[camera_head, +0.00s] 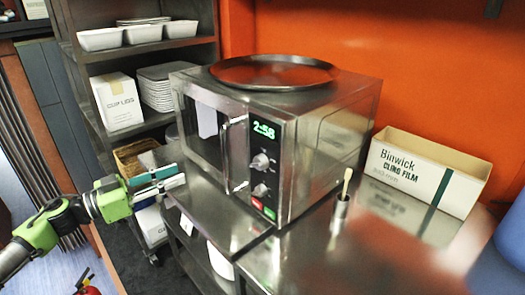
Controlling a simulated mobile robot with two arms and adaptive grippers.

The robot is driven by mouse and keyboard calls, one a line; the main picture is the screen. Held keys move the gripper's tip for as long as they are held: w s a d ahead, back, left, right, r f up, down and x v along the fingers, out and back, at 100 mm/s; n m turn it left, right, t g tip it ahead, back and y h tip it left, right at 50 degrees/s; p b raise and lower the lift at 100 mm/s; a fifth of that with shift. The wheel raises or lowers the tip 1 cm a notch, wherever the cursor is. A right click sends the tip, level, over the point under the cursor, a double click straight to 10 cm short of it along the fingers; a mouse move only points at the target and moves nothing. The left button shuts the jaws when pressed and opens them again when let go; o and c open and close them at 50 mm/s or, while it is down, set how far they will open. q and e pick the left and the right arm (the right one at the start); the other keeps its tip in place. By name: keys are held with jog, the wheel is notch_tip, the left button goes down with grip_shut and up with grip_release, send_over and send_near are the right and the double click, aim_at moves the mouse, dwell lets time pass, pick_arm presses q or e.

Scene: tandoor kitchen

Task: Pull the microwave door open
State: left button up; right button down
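The silver microwave (325,130) stands on a steel counter with its front facing left and toward me. Its door (204,127) looks shut. A vertical bar handle (226,155) runs along the door's right side, beside the control panel with a green 2:58 display (264,130). My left gripper (180,176) reaches in from the left, in front of the microwave and apart from the handle. Its two fingers, one with a teal face, are spread with a gap, and nothing shows between them. My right gripper is not in view.
A round dark tray (273,72) lies on the microwave. A cling film box (425,170) and a steel cup with a brush (340,212) stand to its right. A shelf rack (185,52) with white containers stands behind left.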

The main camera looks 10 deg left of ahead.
pick_arm(q)
jog(key=shift+m+g+h, duration=0.4)
jog(key=shift+g, duration=0.1)
jog(key=p+x, duration=0.1)
jog(key=x, duration=0.4)
jog(key=r+p+x, duration=0.1)
jog(key=x, duration=0.4)
jog(key=s+d+p+x, duration=0.1)
jog(key=x, duration=0.3)
jog(key=shift+w+d+r, duration=0.2)
jog(key=shift+d+r, duration=0.1)
grip_shut()
